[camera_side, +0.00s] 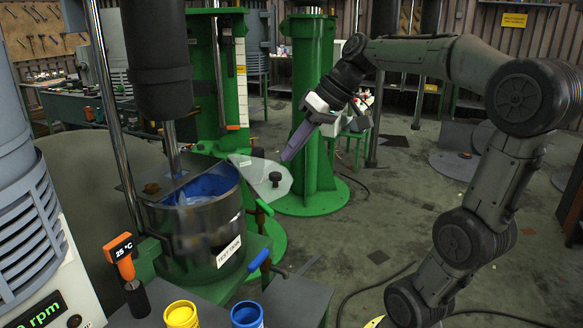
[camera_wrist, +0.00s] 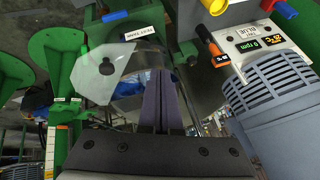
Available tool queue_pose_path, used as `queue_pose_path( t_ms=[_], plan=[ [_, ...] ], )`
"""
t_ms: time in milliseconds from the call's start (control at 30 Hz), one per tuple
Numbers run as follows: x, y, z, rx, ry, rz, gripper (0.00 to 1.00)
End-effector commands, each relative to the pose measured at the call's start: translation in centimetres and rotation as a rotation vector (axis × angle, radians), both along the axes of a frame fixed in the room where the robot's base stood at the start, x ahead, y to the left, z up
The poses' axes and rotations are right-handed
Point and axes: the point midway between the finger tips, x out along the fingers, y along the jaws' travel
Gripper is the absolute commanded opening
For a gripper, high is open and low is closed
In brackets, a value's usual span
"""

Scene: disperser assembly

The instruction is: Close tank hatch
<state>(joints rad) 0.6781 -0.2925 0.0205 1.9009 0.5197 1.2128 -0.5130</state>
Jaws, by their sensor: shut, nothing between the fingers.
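The metal test tank (camera_side: 195,240) stands at the left of the side view, with blue showing inside its open top. Its hatch (camera_side: 250,172), a flat pale plate with a black knob (camera_side: 275,179), is swung out to the right of the tank, leaving that part of the top uncovered. The hatch also shows in the wrist view (camera_wrist: 92,78), left of my fingers. My gripper (camera_side: 287,157) has purple fingers, shut and empty. In the side view its tips point down-left, just above and right of the hatch; contact cannot be told.
A vertical shaft (camera_side: 171,150) enters the tank from above. A green column (camera_side: 313,100) stands close behind my gripper. An orange thermometer (camera_side: 122,258), a yellow pot (camera_side: 181,315) and a blue pot (camera_side: 247,315) are in front. Floor to the right is mostly clear.

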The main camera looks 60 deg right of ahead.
Motion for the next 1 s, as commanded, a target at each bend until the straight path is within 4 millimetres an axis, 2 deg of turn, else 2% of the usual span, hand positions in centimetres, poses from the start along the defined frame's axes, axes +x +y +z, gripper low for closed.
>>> queue_pose_path(
  t_ms=[33, 200, 333, 433, 567, 767, 1000],
  plan=[
    [0.4, -2.9, 0.2, 0.024, -0.005, -0.069, 0.00],
    [-0.1, -10.6, 0.0, 0.084, -0.015, -0.257, 0.00],
    [-1.6, -14.0, -1.0, 0.109, 0.001, -0.355, 0.00],
    [-2.4, -15.1, -1.4, 0.117, 0.006, -0.390, 0.00],
    [-2.4, -15.3, -1.9, 0.117, 0.006, -0.400, 0.00],
    [-0.7, -15.0, -4.3, 0.119, 0.008, -0.396, 0.00],
    [2.0, -14.7, -8.3, 0.119, 0.010, -0.395, 0.00]
  ],
)
